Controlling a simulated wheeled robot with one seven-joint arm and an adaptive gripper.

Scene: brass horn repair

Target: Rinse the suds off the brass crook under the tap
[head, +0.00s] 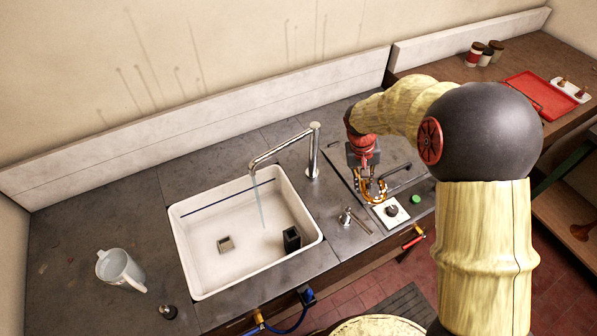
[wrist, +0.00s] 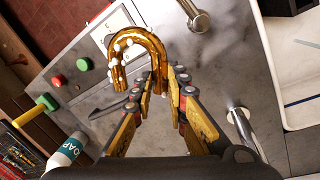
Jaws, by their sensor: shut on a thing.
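The brass crook (wrist: 150,42) is a shiny golden U-shaped tube. White suds cling to its bend and left leg in the wrist view. My gripper (wrist: 165,82) is shut on the crook's right leg, with the bend pointing away from the fingers. In the head view, my gripper (head: 366,172) holds the crook (head: 381,190) over the counter to the right of the sink (head: 184,244). The chrome tap (head: 285,147) arches over the white sink. A thin water stream (head: 261,206) falls from its spout into the basin, apart from the crook.
A black block (head: 292,239) stands in the sink's right side. A white jug (head: 120,268) is on the left counter. A white plate with a dark knob (head: 391,211), a green button (head: 416,199) and a chrome lever (head: 346,216) lie near my gripper. The wrist view shows a soap bottle (wrist: 66,152).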

